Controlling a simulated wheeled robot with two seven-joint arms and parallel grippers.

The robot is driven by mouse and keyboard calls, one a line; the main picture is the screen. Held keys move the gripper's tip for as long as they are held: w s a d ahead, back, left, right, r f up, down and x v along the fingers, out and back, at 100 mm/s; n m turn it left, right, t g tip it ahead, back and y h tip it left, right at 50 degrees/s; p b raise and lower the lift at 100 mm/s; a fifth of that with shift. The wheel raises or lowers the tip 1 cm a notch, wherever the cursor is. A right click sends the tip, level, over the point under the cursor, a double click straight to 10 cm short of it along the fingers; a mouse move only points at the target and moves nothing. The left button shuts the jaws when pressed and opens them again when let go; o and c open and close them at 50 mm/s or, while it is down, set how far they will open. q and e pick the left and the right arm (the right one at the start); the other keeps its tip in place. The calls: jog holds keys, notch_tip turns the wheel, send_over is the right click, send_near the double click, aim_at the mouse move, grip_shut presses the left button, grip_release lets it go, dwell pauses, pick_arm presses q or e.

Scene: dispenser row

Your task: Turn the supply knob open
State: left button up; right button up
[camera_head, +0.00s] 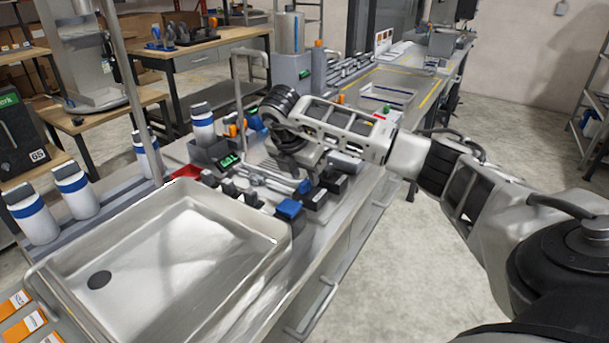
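My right arm comes in from the right over the workbench. My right gripper (291,158) is at its end, pointing down among the bench fittings behind the sink. Its fingers are small and dark here, and I cannot tell whether they are open or shut, or whether they touch anything. A blue-topped knob or block (289,208) is at the bench's front edge, nearer than the gripper and apart from it. An orange knob-like part (232,130) is to the left of the gripper. I cannot tell which part is the supply knob; the arm may hide it. My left gripper is not in view.
A steel sink (190,262) fills the near left of the bench. White bottles with blue bands (75,190) stand along its far side. A grey dispenser (291,75) with a tall bottle stands behind my wrist. The floor to the right is open.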

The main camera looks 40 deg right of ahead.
jog(key=shift+d+f, duration=0.15)
jog(key=shift+f, duration=0.3)
jog(key=shift+w+d+f, duration=0.1)
jog(key=shift+d+f, duration=0.05)
jog(key=shift+f, duration=0.2)
grip_shut()
